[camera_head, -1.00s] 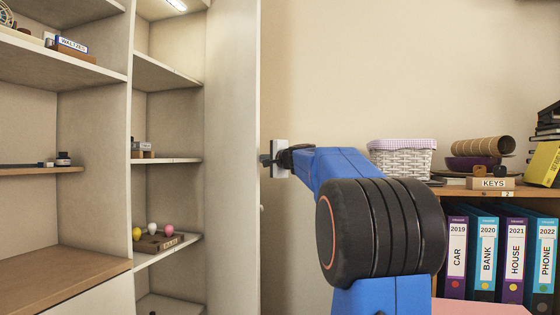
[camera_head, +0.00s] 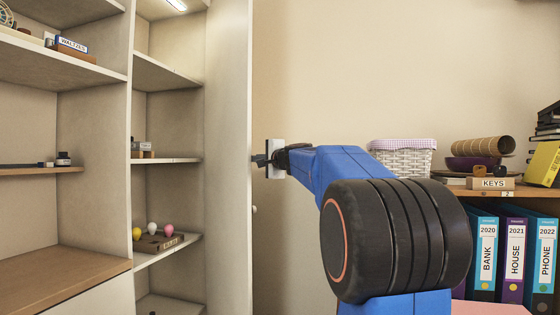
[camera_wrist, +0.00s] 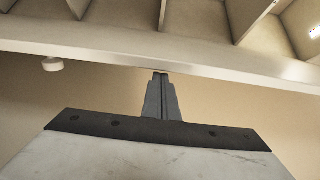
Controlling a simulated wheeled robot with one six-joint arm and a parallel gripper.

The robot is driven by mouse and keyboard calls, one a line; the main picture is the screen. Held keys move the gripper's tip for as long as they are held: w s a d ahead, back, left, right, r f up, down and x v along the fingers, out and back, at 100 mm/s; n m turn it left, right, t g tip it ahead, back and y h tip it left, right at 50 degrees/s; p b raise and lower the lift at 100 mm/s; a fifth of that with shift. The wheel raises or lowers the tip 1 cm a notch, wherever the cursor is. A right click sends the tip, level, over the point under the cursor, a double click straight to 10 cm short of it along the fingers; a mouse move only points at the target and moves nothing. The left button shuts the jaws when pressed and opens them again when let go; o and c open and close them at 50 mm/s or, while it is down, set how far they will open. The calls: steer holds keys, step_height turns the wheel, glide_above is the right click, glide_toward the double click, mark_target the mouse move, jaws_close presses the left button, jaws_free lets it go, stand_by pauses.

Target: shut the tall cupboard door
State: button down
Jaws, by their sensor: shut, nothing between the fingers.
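The tall cupboard door (camera_head: 229,150) is a pale panel standing open, swung out on the right side of the shelved cupboard (camera_head: 168,70). A small round knob shows at its outer side in the wrist view (camera_wrist: 53,64). My gripper (camera_head: 256,161) is shut and empty at the door's free edge, on the outer side, about mid-height of the head view. In the wrist view the fingertips (camera_wrist: 160,74) meet the door's pale edge band and appear to touch it, well to the right of the knob. The exact contact is hard to see.
Inside the cupboard, a wooden rack with coloured balls (camera_head: 158,240) and a small boxed item (camera_head: 142,149) sit on shelves. To the right, a low bookcase (camera_head: 460,188) holds binders, with a white basket (camera_head: 402,158) on top. Bare wall lies behind my arm.

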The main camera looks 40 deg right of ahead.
steer(key=s, duration=0.8)
steer(key=shift+s+a, duration=0.15)
steer(key=shift+s, duration=0.1)
stand_by(0.4)
